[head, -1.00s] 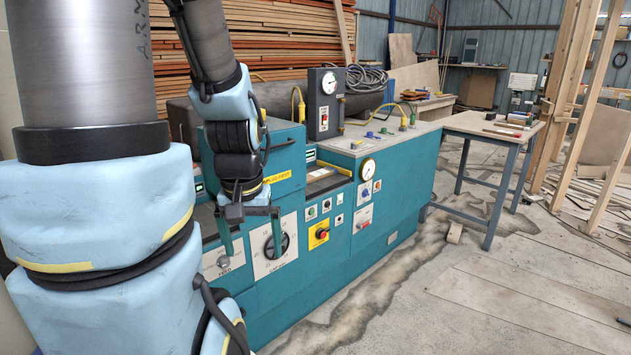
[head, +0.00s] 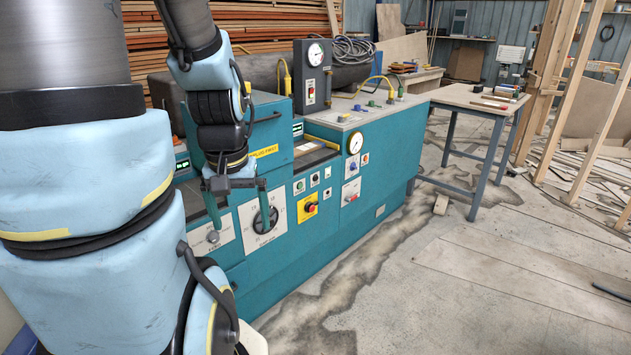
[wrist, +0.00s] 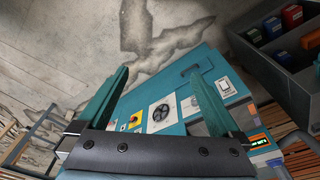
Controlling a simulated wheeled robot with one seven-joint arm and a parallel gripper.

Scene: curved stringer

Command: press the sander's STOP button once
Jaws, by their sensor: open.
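The teal machine (head: 345,225) stands in the middle of the head view. On its front, a red knob on a yellow plate (head: 308,207) sits below a green button (head: 299,187) and small white-plated controls. A black box (head: 313,75) with a gauge and a red-marked switch plate (head: 311,91) stands on top. Labels are too small to read, so I cannot tell which control is STOP. My gripper (head: 241,208) is open and empty, fingers pointing down, in front of the dial panel, left of the yellow plate. The wrist view shows the yellow plate (wrist: 136,120) between the fingers (wrist: 160,75).
A dial panel (head: 262,222) is behind my gripper. A yellow cable (head: 376,80) and coiled hoses lie on the machine's top. A table (head: 470,100) with small items stands to the right. The floor (head: 430,290) before the machine is mostly clear. The wrist view shows a dark bin (wrist: 262,65) with coloured blocks.

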